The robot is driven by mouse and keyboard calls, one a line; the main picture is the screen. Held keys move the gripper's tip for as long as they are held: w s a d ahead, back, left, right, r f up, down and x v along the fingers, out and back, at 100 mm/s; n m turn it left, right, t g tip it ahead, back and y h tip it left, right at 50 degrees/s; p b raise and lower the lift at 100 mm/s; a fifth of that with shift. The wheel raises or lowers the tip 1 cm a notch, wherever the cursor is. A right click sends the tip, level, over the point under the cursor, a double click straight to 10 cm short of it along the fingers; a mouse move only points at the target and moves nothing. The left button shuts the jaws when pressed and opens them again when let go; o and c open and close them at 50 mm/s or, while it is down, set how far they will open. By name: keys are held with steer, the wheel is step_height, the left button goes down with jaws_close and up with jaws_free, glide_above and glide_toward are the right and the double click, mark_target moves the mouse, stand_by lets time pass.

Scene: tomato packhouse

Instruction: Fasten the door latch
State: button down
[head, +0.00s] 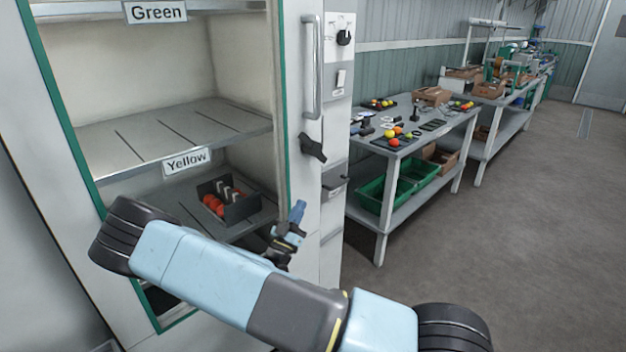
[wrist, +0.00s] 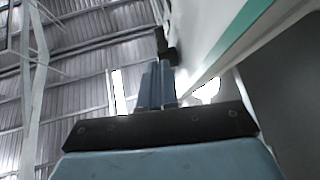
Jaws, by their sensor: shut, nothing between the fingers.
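The door (head: 300,190) is a white frame with a green border around a window-like opening, on a tall white cabinet. It looks flush with the cabinet front, but I cannot tell if it is fully closed. The black door latch (head: 313,148) is on its right stile, below the long handle, with its lever slanting down to the right. My gripper (head: 298,208) is shut and empty, pointing up, below and slightly left of the latch. In the wrist view my closed fingers (wrist: 157,85) point toward a dark part (wrist: 163,42), probably the latch; contact is unclear.
A vertical bar handle (head: 312,70) rises above the latch. A switch panel (head: 340,50) is to its right. Behind the opening, a dark crate (head: 240,208) with red tomatoes sits on a shelf. A worktable (head: 425,145) with green crates stands right; the floor beyond is clear.

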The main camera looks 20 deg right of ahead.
steer(key=x, duration=1.4)
steer(key=shift+s, duration=0.1)
steer(key=shift+d, duration=0.1)
